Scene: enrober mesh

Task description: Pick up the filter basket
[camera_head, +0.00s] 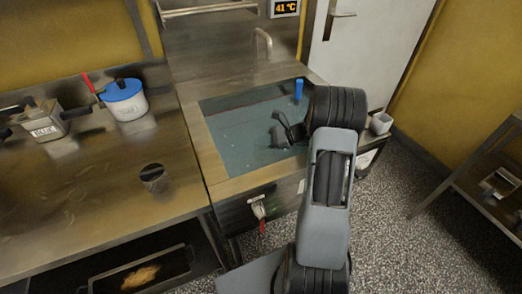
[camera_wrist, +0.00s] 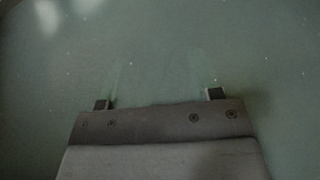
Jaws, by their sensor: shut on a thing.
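My gripper (camera_head: 284,132) is low over the sink basin (camera_head: 228,118), at the cloudy blue-green water. In the wrist view my gripper (camera_wrist: 157,75) has its finger bases apart, and its fingers fade into the murky water. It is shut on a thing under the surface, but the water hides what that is. I cannot make out a filter basket in the basin in either view. A blue upright handle-like piece (camera_head: 299,89) stands at the basin's far right corner.
A small dark round cup or opening (camera_head: 154,178) is on the left counter. A white pot with a blue lid (camera_head: 124,99) and a metal box (camera_head: 43,123) stand farther back. A tap (camera_head: 263,42) rises behind the basin. A small white container (camera_head: 381,123) is at right.

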